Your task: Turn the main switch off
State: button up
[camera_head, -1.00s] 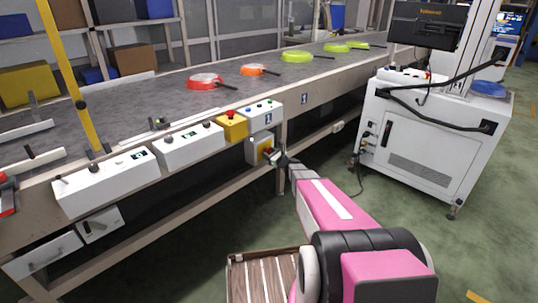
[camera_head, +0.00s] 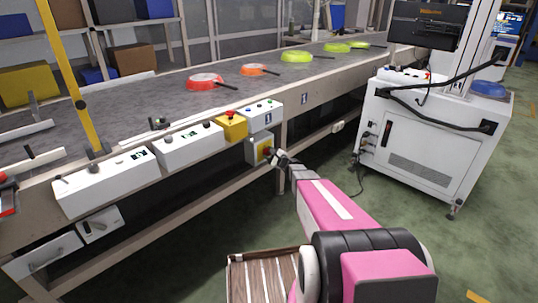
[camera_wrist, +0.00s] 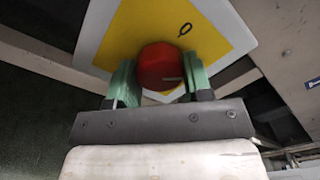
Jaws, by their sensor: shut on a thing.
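The main switch is a red knob (camera_wrist: 160,60) on a yellow plate (camera_wrist: 110,38) fixed to a white box (camera_head: 251,145) under the conveyor's front edge. A black "0" mark shows on the plate, up and right of the knob in the wrist view. My gripper (camera_wrist: 159,75) is shut on the red knob, one green finger on each side. In the head view my gripper (camera_head: 274,156) reaches the switch from the right. The fingers hide the knob's sides, and I cannot tell which setting it points to.
A yellow box with a red button (camera_head: 231,124) and a white button panel (camera_head: 262,113) sit just above. White control boxes (camera_head: 190,147) line the edge to the left. Several pans, one red (camera_head: 205,82), lie on the belt. A white cabinet (camera_head: 425,140) stands at right.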

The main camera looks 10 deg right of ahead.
jog(key=n, duration=0.9)
jog(key=shift+n, duration=0.3)
dwell(0.4)
jog(key=o, duration=0.9)
jog(key=shift+o, duration=0.2)
jog(key=v, duration=1.1)
jog(key=shift+w+f, duration=0.1)
